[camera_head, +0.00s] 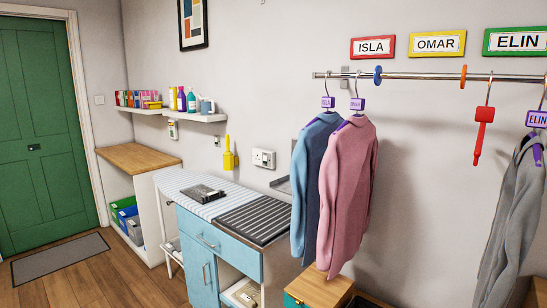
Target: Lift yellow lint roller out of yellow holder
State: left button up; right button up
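The yellow lint roller (227,145) hangs upright on the wall above the ironing board. Its thin yellow handle points up, and its lower part sits in or against the wider yellow holder (230,161). They are small and the same colour, so I cannot tell exactly where one ends and the other starts. Neither of my grippers is in view.
A striped ironing board (180,183) and a blue cabinet (234,260) with a ribbed dark top stand below. A socket (263,158) is to the right. Blue and pink shirts (348,190) hang from a rail (420,76). Open floor (105,278) lies at left.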

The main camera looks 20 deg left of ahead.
aim_at(227, 153)
jog(key=i+j+z, duration=0.15)
jog(key=j+z, duration=0.15)
jog(key=i+j+z, duration=0.1)
jog(key=j+z, duration=0.2)
jog(key=j, duration=0.15)
jog(key=i+j+z, duration=0.15)
jog(key=j, duration=0.25)
jog(key=j+z, duration=0.15)
jog(key=j, duration=0.3)
jog(key=i+j+z, duration=0.15)
jog(key=j, duration=1.15)
jog(key=j+z, duration=0.1)
jog(key=j, duration=1.2)
